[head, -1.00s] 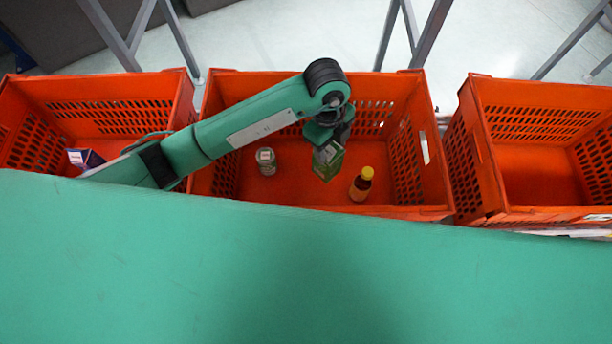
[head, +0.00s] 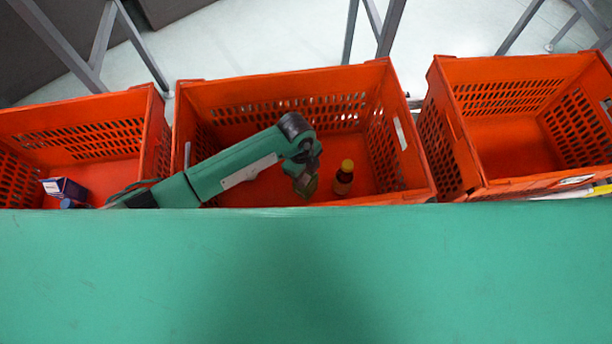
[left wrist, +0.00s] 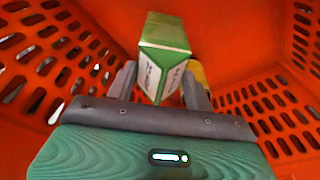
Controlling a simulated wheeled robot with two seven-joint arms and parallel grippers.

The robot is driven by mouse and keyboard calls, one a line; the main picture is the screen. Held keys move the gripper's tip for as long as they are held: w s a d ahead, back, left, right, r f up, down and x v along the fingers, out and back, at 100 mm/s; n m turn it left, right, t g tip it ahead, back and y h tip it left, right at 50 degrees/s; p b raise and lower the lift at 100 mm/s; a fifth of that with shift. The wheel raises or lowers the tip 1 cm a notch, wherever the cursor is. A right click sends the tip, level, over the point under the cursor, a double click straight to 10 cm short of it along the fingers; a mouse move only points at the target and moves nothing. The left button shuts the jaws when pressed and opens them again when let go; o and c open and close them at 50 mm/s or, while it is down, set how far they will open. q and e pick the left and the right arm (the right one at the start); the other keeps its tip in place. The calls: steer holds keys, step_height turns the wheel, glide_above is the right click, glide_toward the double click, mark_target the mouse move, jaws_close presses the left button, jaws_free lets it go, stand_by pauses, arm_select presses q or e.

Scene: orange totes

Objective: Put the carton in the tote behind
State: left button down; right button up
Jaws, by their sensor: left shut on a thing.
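The carton (left wrist: 163,58) is a green and white box. In the left wrist view it sits between the two fingers of my left gripper (left wrist: 160,88), which is shut on it. In the head view my left gripper (head: 306,178) reaches into the middle orange tote (head: 285,88), and the carton (head: 308,187) shows only in small part below it. The carton hangs beside a brown bottle with a yellow cap (head: 344,177). I cannot tell whether the carton touches the tote floor. My right gripper is not in view.
A left orange tote (head: 80,110) holds a blue and white box (head: 64,188) and a dark blue item. A right orange tote (head: 520,78) looks empty. A wide green surface (head: 306,275) fills the foreground. Grey metal legs stand behind the totes.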

arm_select(q)
steer(key=shift+f, duration=1.7)
steer(key=c, duration=0.6)
jaws_free()
steer(key=shift+f, duration=0.15)
steer(key=r, duration=0.4)
steer(key=a+r, duration=0.1)
steer(key=r, duration=0.3)
steer(key=w+r, duration=0.1)
steer(key=r, duration=0.3)
steer(key=shift+a+r, duration=0.1)
steer(key=shift+a, duration=0.15)
